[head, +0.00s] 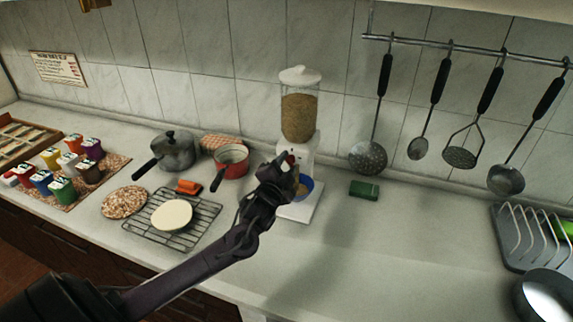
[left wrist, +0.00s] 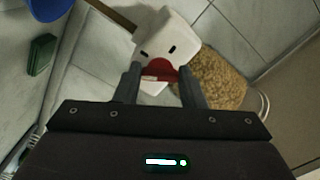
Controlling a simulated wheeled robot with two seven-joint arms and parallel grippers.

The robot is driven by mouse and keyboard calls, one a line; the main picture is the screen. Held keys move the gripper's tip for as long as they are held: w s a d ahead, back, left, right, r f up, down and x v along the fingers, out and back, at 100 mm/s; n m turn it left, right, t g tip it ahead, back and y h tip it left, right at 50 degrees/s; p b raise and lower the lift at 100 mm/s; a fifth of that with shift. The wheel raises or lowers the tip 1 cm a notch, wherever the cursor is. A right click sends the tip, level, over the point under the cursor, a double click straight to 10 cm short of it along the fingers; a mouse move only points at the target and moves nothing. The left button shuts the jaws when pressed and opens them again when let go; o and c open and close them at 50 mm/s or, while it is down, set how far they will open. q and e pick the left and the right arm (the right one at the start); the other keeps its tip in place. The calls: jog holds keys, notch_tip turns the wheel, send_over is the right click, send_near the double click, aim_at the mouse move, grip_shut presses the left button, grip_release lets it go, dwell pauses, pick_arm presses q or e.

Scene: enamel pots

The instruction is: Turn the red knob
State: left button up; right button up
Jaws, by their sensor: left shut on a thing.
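A white cereal dispenser (head: 300,78) with a clear hopper of tan grain (head: 299,118) stands against the back wall. Its red knob (left wrist: 162,70) is on the front of the white body (left wrist: 165,38). My left gripper (head: 287,164) is at the front of the dispenser. In the left wrist view the two fingers of my left gripper (left wrist: 161,85) sit on either side of the red knob and are shut on it. In the head view the gripper hides most of the knob. A blue bowl (head: 307,183) stands below it on the dispenser's base. My right gripper is not in view.
A red pot (head: 232,163) and a grey pot (head: 173,152) stand left of the dispenser. A wire rack (head: 190,232) is in front of them. A green sponge (head: 364,190) lies to the right. Utensils hang from a rail (head: 470,50).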

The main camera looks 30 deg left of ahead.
pick_arm(q)
jog(key=m, duration=0.5)
jog(key=shift+m, duration=0.4)
dwell(0.4)
jog(key=o, duration=1)
jog(key=shift+s+d+f, duration=0.15)
jog(key=shift+s, duration=0.25)
jog(key=b+v, duration=0.1)
jog(key=v, duration=0.6)
jog(key=shift+b, duration=0.35)
